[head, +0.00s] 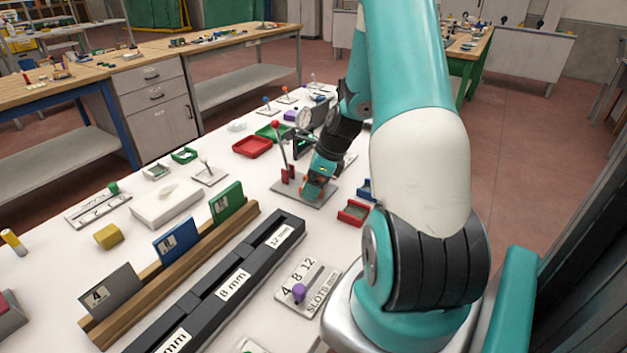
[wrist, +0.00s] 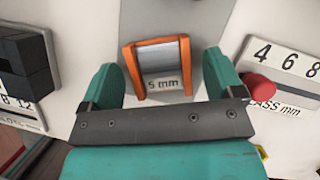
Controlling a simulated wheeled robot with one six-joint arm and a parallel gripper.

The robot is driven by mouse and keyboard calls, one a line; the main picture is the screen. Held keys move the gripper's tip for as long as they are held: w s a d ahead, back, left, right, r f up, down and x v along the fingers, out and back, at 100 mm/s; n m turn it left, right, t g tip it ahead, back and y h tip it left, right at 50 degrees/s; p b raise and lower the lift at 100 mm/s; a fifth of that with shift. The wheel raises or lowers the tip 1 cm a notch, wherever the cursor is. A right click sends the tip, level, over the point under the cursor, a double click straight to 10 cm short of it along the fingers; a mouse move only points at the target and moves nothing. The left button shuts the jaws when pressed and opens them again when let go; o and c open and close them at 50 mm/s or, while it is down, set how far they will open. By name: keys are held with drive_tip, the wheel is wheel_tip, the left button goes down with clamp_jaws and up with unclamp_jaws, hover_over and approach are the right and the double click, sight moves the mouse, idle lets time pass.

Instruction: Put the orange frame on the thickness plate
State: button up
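The orange frame (wrist: 186,65) shows in the wrist view as a three-sided orange border around a grey area with a "5 mm" label. It lies on or just above the grey thickness plate (wrist: 205,18); I cannot tell whether they touch. My gripper (wrist: 160,72) has its teal fingers apart, one on each side of the frame, with a gap at the right finger.
A red lever (head: 278,140) stands at the plate's left. A red tray (head: 252,146) is behind it, and a small red bin (head: 353,212) is in front to the right. A scale with a red knob (wrist: 260,86) is right in the wrist view. Dark slotted blocks (head: 232,283) lie nearer.

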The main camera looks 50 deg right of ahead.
drive_tip(key=v, duration=1.2)
drive_tip(key=w+a+r+n+g+y, duration=0.1)
drive_tip(key=w+a+r+n, duration=0.15)
drive_tip(key=a+n, duration=0.8)
drive_tip(key=w+a+r+n+g+y, duration=0.1)
drive_tip(key=a+r+n, duration=0.45)
drive_tip(key=a, duration=0.75)
drive_tip(key=s+a+r+n+g, duration=0.1)
drive_tip(key=s+a+n+g, duration=0.1)
drive_tip(key=s+a+n, duration=1.2)
drive_tip(key=a+n, duration=0.3)
drive_tip(key=n, duration=0.4)
drive_tip(key=shift+s+r+n, duration=0.25)
drive_tip(key=shift+r+n, duration=0.15)
